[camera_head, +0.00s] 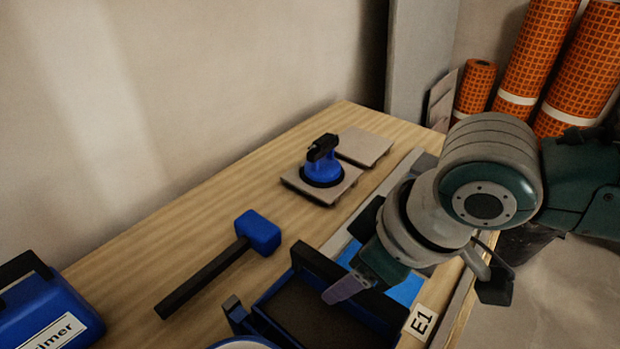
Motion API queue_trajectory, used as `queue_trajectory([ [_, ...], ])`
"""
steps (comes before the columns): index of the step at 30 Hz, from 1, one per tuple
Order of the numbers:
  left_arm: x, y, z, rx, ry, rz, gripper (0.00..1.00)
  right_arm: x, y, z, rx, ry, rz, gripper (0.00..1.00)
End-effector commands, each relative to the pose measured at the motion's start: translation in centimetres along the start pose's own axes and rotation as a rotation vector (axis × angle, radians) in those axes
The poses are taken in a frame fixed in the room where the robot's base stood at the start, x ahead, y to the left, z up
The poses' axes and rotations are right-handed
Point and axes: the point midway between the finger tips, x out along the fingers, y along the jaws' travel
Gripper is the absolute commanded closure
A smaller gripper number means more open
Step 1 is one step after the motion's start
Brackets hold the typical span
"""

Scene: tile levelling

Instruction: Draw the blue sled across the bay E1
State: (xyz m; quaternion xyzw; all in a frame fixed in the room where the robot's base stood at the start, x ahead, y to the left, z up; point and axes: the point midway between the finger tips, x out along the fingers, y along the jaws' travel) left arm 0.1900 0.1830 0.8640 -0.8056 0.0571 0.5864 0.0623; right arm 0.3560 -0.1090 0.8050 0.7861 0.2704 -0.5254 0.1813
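A blue frame with black bars (318,262), which looks like the sled, lies at the bottom centre around a dark brown surface (305,312). The E1 label (421,322) is on the bench edge just right of it. A bright blue strip (407,290) shows between the frame and the label, partly behind my arm. My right gripper (347,288) comes in from the right and reaches down over the frame. A pale purple tip shows above the dark surface. I cannot tell whether it touches the frame or how its fingers stand. My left gripper is not in view.
A blue-headed mallet (258,232) lies left of the frame. A blue suction cup (322,172) stands on a tile (300,186), with another tile (365,147) behind. A blue primer container (45,308) is at lower left. Orange rolls (520,60) stand beyond the bench (190,225).

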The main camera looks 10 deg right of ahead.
Motion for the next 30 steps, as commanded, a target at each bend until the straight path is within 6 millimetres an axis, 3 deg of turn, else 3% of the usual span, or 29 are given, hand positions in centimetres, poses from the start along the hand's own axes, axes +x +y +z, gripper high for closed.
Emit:
queue_trajectory([
  [4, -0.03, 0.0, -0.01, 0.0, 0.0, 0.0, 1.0, -0.05, -0.01, -0.03, 0.0, 0.0, 0.0, 0.45],
  [19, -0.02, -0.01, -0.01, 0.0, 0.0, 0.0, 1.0, -0.07, -0.01, -0.02, 0.0, 0.0, 0.0, 1.0],
  [30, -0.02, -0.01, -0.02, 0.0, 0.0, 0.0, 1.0, -0.07, -0.02, -0.02, 0.0, 0.0, 0.0, 1.0],
])
